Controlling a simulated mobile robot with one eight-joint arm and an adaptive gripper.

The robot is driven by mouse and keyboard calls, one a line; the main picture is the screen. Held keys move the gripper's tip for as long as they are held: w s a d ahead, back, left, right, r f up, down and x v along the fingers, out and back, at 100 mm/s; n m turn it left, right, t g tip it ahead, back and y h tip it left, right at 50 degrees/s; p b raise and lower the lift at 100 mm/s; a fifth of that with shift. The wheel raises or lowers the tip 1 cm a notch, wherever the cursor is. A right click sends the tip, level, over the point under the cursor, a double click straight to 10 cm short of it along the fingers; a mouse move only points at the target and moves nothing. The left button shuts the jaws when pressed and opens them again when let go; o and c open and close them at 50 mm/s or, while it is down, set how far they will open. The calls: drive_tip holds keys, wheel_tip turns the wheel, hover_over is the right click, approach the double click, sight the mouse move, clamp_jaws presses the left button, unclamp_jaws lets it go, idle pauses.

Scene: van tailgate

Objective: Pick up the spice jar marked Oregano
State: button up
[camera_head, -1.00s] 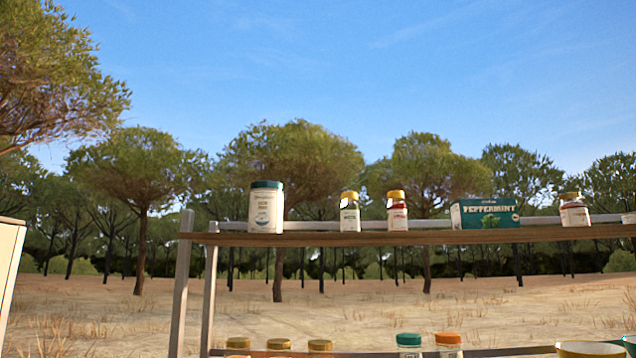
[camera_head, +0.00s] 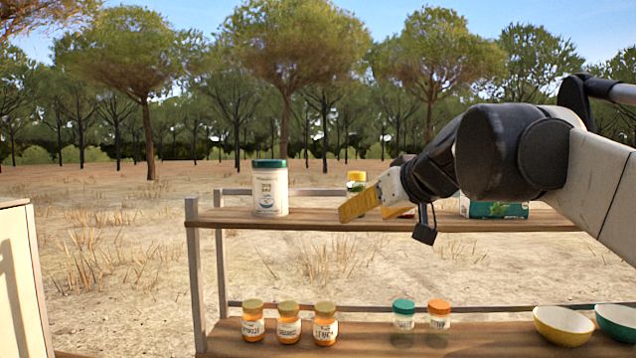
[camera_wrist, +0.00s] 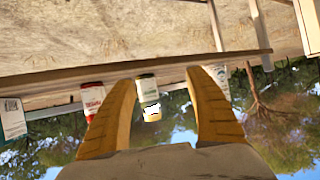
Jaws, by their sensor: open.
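A small jar with a yellow lid and green-and-white label (camera_head: 356,176) stands on the upper shelf, its lower part hidden behind my gripper (camera_head: 358,205). In the wrist view, which is upside down, this jar (camera_wrist: 148,88) shows between the two yellow fingers of my gripper (camera_wrist: 160,80), which are open and empty. The jar looks a little beyond the fingers. A red-labelled jar (camera_wrist: 92,98) stands beside it, partly behind the left finger. Three gold-lidded jars, including the leftmost (camera_head: 253,325), stand on the lower shelf. No jar's name is clearly legible.
A large white tub with a green lid (camera_head: 270,192) stands left on the upper shelf (camera_head: 310,219). A green box (camera_head: 500,209) is partly behind my arm.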

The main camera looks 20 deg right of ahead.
approach(361, 192)
wheel_tip(361, 192, down, 2)
drive_tip(key=w+t, duration=0.1)
drive_tip(key=shift+h, duration=0.3)
drive_tip(key=x, duration=0.3)
drive_tip(key=p+x, duration=0.1)
drive_tip(key=x, duration=0.3)
drive_tip(key=p+x, duration=0.1)
drive_tip(key=x, duration=0.2)
drive_tip(key=shift+w+a+r, duration=0.15)
drive_tip(key=shift+w+a, duration=0.05)
drive_tip(key=shift+w, duration=0.25)
drive_tip(key=shift+s+r, duration=0.1)
drive_tip(key=shift+s, duration=0.15)
drive_tip(key=shift+c, duration=0.5)
drive_tip(key=c, duration=1.2)
